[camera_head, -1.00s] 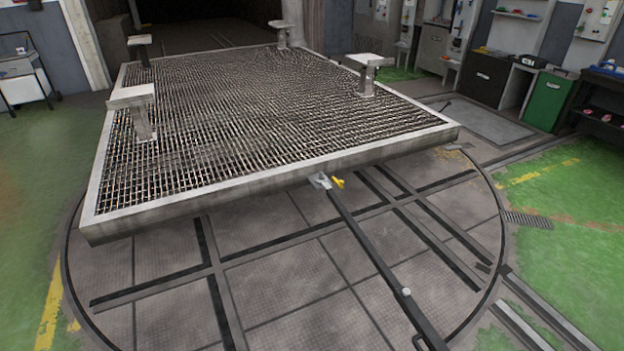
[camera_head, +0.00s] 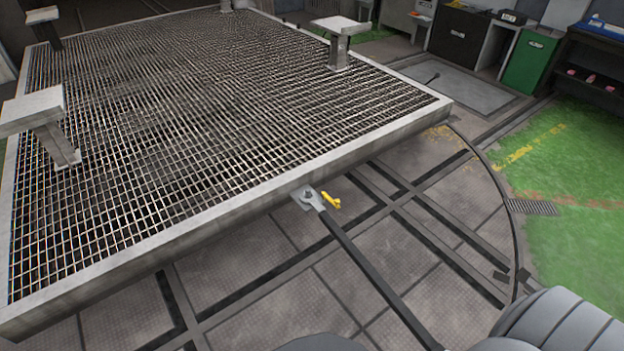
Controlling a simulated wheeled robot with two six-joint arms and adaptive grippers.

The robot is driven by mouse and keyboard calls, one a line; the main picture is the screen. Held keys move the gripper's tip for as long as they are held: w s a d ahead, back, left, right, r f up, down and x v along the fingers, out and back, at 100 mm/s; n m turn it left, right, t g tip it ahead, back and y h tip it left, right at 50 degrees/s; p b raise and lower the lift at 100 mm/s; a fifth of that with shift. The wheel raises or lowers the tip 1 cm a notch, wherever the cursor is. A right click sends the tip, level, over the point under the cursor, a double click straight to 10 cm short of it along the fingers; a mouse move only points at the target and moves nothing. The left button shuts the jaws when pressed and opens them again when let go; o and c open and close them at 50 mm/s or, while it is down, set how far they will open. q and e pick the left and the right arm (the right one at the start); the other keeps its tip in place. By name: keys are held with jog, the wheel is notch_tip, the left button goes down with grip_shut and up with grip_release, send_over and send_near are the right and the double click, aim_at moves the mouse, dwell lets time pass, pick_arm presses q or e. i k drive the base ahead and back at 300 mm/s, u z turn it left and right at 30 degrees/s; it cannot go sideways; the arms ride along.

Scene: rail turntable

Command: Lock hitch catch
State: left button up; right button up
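The hitch catch shows as a small yellow lever (camera_head: 331,200) beside a grey metal hitch bracket (camera_head: 308,197) on the front edge of the grated platform (camera_head: 240,212). A dark tow bar (camera_head: 370,267) runs from the bracket down toward the lower right. The lever is small, and I cannot tell how it is set. Neither gripper shows. A grey rounded link of mine fills the bottom right corner, and a dark rounded part shows at the bottom edge.
Posts with flat tops (camera_head: 340,32) stand on the platform. The round turntable floor (camera_head: 270,290) has dark rail grooves. Green floor (camera_head: 580,165) lies to the right. A green cabinet (camera_head: 530,62) and a dark shelf stand at the back right.

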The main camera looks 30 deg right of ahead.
aim_at(331, 198)
jog(key=z, duration=0.15)
jog(key=i, duration=1.2)
jog(key=z, duration=1.1)
jog(key=i, duration=0.75)
jog(key=z, duration=1.15)
jog(key=i, duration=0.45)
jog(key=z, duration=0.4)
